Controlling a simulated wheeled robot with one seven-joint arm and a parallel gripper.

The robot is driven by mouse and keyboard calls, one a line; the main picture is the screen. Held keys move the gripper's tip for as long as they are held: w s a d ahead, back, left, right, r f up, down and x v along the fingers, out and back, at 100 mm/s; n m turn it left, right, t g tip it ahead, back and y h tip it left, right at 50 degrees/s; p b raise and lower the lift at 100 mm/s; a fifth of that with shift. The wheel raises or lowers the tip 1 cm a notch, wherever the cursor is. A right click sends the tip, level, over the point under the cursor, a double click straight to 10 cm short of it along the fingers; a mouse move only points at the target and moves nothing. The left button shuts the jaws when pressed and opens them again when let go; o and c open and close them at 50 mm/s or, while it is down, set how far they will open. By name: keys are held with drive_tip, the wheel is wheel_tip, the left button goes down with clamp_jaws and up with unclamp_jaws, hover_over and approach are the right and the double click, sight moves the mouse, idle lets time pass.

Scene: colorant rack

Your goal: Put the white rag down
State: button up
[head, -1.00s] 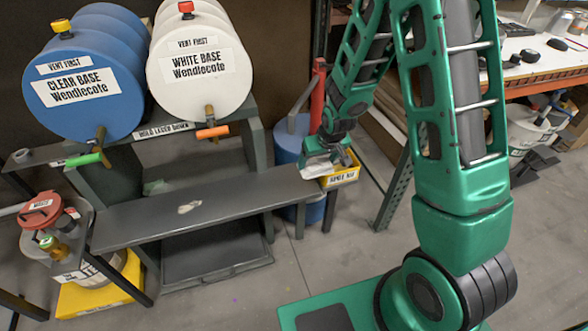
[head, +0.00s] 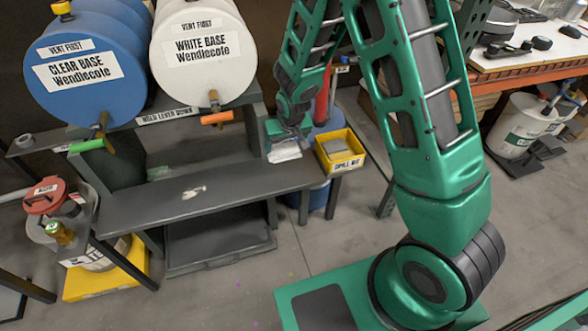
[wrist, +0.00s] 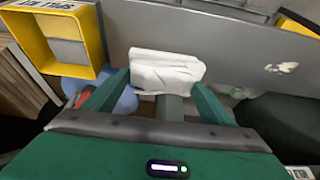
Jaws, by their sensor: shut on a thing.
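A white folded rag (head: 285,154) is between the fingers of my gripper (head: 284,140), near the right end of the dark grey bench (head: 235,181). In the wrist view the rag (wrist: 167,70) spans the gap between my two green fingers (wrist: 163,86), with the grey bench top behind it. My gripper is shut on the rag. I cannot tell whether the rag touches the bench top.
A yellow spill-kit bin (head: 322,152) holding grey pads stands just right of the bench. A pale spill (head: 194,192) lies mid-bench. Blue (head: 90,110) and white (head: 205,85) drums with spouts sit behind. A red-lidded waste can (head: 46,195) is at left. Much of the bench top is clear.

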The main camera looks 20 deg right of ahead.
drive_tip(key=a, duration=0.6)
drive_tip(key=d+f, duration=0.2)
drive_tip(key=d, duration=0.1)
drive_tip(key=w+d+f, duration=0.1)
drive_tip(key=d+f, duration=0.1)
drive_tip(key=d, duration=0.2)
drive_tip(key=w+d+f, duration=0.1)
drive_tip(key=d+f, duration=0.2)
drive_tip(key=d, duration=0.1)
drive_tip(key=shift+w, duration=0.15)
drive_tip(key=shift+f, duration=2.05)
drive_tip(key=shift+f, duration=0.1)
drive_tip(key=o, duration=1.2)
drive_tip(key=v, duration=1.2)
drive_tip(key=shift+r, duration=0.25)
